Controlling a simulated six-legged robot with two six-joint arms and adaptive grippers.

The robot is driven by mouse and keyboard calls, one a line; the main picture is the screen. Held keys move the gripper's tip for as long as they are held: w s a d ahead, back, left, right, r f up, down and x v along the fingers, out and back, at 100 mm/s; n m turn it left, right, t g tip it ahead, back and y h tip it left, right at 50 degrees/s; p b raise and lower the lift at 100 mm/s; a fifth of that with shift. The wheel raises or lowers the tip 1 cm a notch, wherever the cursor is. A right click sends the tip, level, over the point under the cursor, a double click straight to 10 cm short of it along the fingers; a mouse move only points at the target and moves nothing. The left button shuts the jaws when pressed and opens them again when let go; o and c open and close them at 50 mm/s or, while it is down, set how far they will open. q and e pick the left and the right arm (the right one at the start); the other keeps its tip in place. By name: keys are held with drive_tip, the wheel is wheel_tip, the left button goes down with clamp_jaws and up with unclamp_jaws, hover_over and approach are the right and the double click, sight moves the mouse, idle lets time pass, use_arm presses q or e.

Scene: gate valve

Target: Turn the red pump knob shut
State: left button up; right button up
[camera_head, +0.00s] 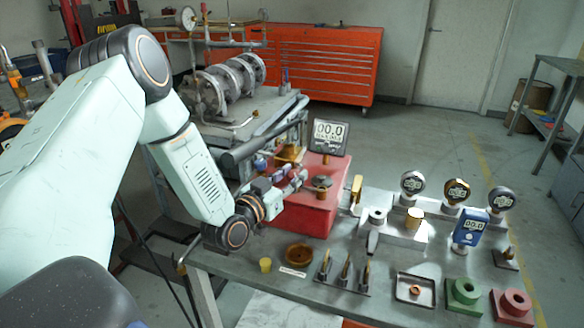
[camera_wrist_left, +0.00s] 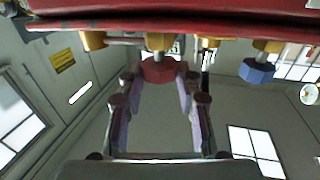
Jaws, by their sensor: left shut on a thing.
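The red pump knob (camera_wrist_left: 160,70) is a faceted red knob on a brass stem in the left wrist view. My left gripper (camera_wrist_left: 157,82) has one finger on each side of it and is shut on it. In the head view my left gripper (camera_head: 291,181) reaches to the left side of the red pump box (camera_head: 308,212). The knob cannot be made out there behind the gripper. A blue knob (camera_wrist_left: 257,71) on another brass stem sits to the right of the red one, apart from the fingers. My right gripper is not in view.
A display reading 00.0 (camera_head: 330,133) stands behind the box. The bench (camera_head: 250,272) holds a brass dish (camera_head: 299,254), several upright pins, a tray (camera_head: 414,276), gauges (camera_head: 412,184), and green (camera_head: 464,292) and red (camera_head: 515,303) blocks. Machinery stands behind.

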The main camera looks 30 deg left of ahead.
use_arm(q)
drive_tip(key=m+h+p, duration=0.1)
drive_tip(key=h, duration=0.1)
drive_tip(key=m+h+p, duration=0.1)
drive_tip(key=h, duration=0.1)
drive_tip(key=shift+a+r+m+g, duration=0.1)
drive_tip(key=shift+a+m+g, duration=0.2)
drive_tip(key=shift+a+m, duration=0.1)
drive_tip(key=shift+w+m+g+h+p, duration=0.15)
drive_tip(key=shift+m+g+h, duration=0.35)
drive_tip(key=shift+m+h, duration=0.5)
drive_tip(key=shift+s+m+g+h+p, duration=0.15)
drive_tip(key=shift+m+g+h, duration=0.4)
drive_tip(key=shift+h, duration=0.85)
drive_tip(key=shift+w, duration=0.15)
drive_tip(key=o, duration=1.2)
drive_tip(key=shift+c, duration=0.2)
drive_tip(key=shift+a, duration=0.1)
drive_tip(key=v, duration=1.2)
